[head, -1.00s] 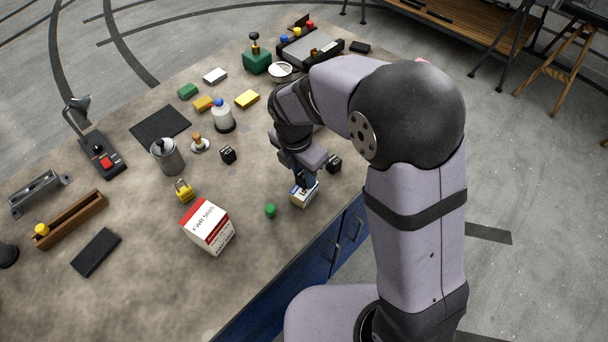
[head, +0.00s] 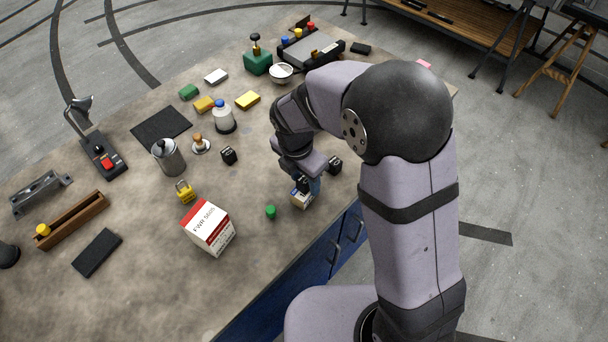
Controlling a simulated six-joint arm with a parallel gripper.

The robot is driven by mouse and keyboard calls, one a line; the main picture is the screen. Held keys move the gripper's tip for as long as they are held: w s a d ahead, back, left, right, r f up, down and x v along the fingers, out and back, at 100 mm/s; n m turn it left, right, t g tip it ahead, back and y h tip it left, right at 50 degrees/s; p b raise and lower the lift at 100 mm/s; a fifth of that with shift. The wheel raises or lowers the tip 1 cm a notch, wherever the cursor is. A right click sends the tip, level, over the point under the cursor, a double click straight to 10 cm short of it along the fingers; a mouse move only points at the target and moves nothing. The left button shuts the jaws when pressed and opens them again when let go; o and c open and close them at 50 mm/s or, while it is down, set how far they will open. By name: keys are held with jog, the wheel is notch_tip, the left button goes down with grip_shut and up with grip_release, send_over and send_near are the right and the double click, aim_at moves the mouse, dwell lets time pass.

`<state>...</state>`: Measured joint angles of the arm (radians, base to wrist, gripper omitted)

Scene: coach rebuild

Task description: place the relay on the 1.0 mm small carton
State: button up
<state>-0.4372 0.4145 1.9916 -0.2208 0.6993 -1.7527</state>
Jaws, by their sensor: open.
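The small carton (head: 301,202), a little white, blue and yellowish box, stands near the table's front edge. My gripper (head: 309,185) is open, low over the carton's top and hiding part of it. A small dark block with light marks (head: 303,184) shows at the fingers, seemingly on the carton's top; it looks like a relay, but I cannot tell whether it touches the fingers. Two similar black cubes stand on the table: one just right of my gripper (head: 334,165), one further left (head: 229,155).
A larger red and white carton (head: 209,228) and a green cylinder (head: 271,212) stand left of the small carton. A yellow padlock (head: 185,191) and a metal canister (head: 169,157) are further left. The table between them is bare.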

aim_at(303, 184)
notch_tip(303, 184, up, 12)
jog(key=s+a+b, duration=0.1)
jog(key=shift+a+b, duration=0.15)
jog(key=shift+b, duration=0.2)
jog(key=shift+s+r, duration=0.1)
jog(key=s+d+f+m, duration=0.5)
jog(key=s+d+m, duration=0.2)
jog(key=m, duration=0.6)
jog(key=s+d+f+m+g+y, duration=0.1)
jog(key=s+d+f+m, duration=0.4)
jog(key=m, duration=0.9)
jog(key=s+d, duration=0.2)
jog(key=shift+d+f, duration=0.25)
jog(key=shift+d, duration=0.15)
